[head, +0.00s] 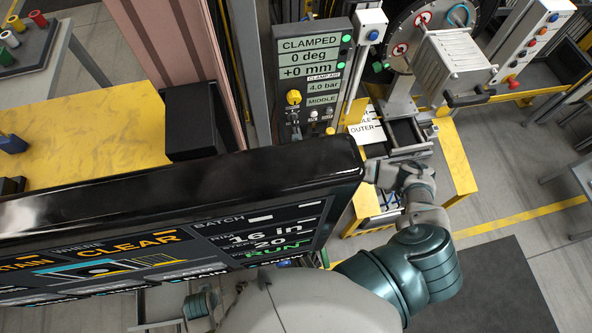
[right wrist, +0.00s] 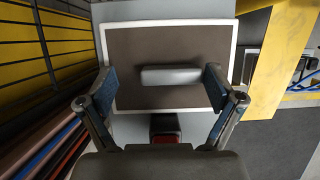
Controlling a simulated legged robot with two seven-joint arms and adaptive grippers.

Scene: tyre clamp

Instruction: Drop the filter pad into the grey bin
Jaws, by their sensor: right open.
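A brown rectangular pad with a white frame and a grey bar handle, which looks like the filter pad (right wrist: 160,50), fills the middle of the right wrist view. In the head view my right arm reaches from the bottom to the yellow stand, where the gripper (head: 385,172) is partly hidden by the screen's corner. I cannot pick out the pad in the head view. I cannot identify a grey bin for certain. My left gripper is not in view.
A large black-framed screen (head: 270,205) blocks much of the head view. A control panel (head: 312,75) reads CLAMPED. A hub with a finned grey block (head: 455,60) stands above the yellow stand (head: 455,160). A dark mat (head: 490,285) lies on open floor at lower right.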

